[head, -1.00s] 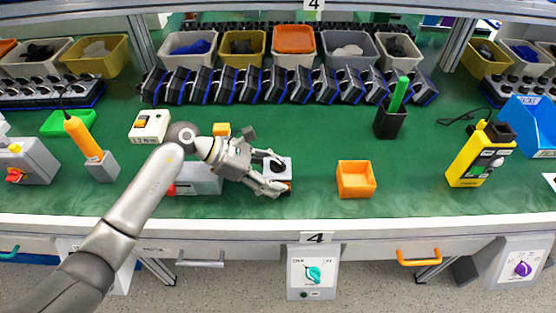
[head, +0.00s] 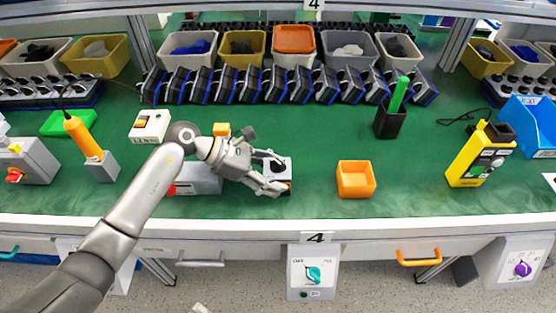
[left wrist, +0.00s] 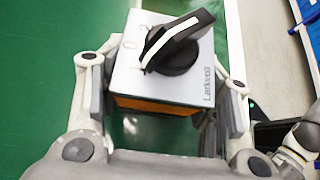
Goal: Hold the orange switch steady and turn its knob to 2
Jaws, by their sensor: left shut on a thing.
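The switch (head: 284,163) is a small box with a light grey top and an orange base. It sits at the table's front, left of the orange bin. My left gripper (head: 277,173) is shut on it, with one finger on each side, as the left wrist view (left wrist: 160,108) shows. On its top (left wrist: 128,78) is a black knob (left wrist: 175,50) with a white stripe, slanting from lower left to upper right. A 0 and a 2 are printed beside the knob. A grey-and-black part, perhaps my right gripper (left wrist: 300,138), shows at that view's lower right; its jaws are unclear.
An orange bin (head: 356,181) stands right of the switch. A grey box (head: 202,180) lies under my left arm. A yellow device (head: 480,155) and a black holder with a green tool (head: 391,118) are further right. The green table between is clear.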

